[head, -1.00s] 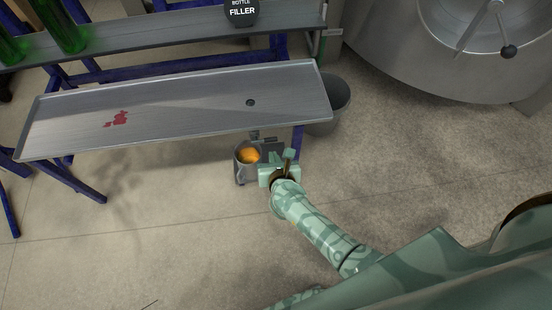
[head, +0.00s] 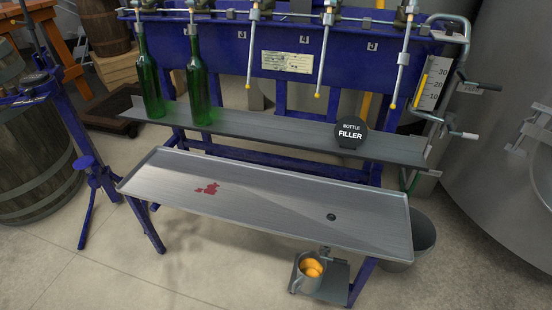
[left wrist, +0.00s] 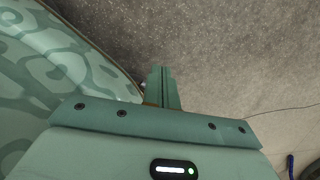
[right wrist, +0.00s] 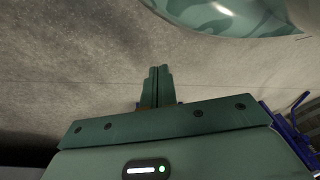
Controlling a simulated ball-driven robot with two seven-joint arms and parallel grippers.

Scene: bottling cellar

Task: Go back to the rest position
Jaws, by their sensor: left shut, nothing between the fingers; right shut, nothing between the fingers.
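My left gripper (left wrist: 164,88) shows in the left wrist view with its fingers shut and nothing between them, above bare floor and beside my patterned body. My right gripper (right wrist: 160,86) shows in the right wrist view, also shut and empty, with speckled floor beyond it. Neither gripper shows in the head view.
Two green bottles (head: 197,92) stand on the grey shelf (head: 270,133) of the blue filler frame (head: 236,62), near a round black "Bottle Filler" sign (head: 351,133). A grey bucket (head: 424,240) stands at right. A barrel (head: 35,172) stands at left. Floor in front is free.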

